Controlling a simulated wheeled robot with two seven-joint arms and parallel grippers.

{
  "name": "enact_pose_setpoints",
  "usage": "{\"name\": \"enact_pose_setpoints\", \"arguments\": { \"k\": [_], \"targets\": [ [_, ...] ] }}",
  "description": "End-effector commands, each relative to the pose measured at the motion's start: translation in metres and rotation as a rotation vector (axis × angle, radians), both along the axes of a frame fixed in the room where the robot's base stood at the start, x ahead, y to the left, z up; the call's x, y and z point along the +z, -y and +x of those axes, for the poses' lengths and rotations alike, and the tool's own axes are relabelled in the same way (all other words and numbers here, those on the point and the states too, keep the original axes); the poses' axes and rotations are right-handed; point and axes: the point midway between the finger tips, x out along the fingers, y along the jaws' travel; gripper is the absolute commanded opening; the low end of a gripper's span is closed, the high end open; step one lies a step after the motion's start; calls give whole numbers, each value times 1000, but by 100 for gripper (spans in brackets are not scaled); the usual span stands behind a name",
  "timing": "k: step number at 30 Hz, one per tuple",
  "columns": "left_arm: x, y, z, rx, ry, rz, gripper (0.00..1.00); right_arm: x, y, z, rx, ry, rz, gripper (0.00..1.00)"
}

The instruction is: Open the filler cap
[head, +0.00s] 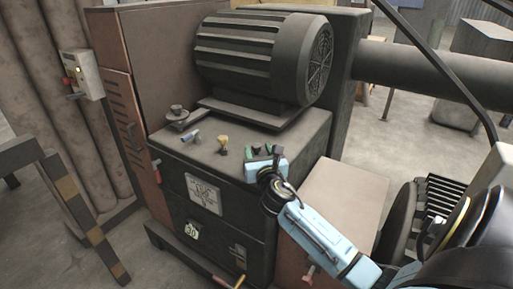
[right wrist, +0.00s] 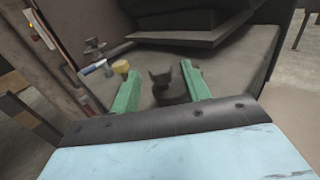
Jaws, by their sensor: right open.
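A dark cap with raised wings (right wrist: 167,88), which looks like the filler cap, stands on the top of the machine cabinet in the right wrist view. My right gripper (right wrist: 162,85) is open, with one green finger on either side of the cap. I cannot tell whether either finger touches it. In the head view my right gripper (head: 265,151) is over the front right of the cabinet top, and its body hides most of the cap. My left gripper is in neither view.
A yellow knob (head: 223,144) and a blue-ended handle (head: 191,137) stand left of the gripper. A dark fitting (head: 177,112) is farther left. A large ribbed motor (head: 262,55) rises behind. A striped barrier (head: 83,215) stands at the left.

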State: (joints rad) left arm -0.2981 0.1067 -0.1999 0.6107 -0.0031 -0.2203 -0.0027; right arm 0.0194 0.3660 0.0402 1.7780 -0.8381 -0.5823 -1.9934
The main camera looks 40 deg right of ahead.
Motion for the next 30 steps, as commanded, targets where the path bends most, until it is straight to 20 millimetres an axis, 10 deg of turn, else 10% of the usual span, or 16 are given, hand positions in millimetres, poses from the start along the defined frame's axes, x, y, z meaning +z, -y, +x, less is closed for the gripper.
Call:
{"name": "enact_pose_setpoints", "arguments": {
  "k": [17,30],
  "targets": [
    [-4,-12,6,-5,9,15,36,0,16,28,0,0,1,47],
    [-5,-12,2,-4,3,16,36,0,16,28,0,0,1,0]
  ]
}}
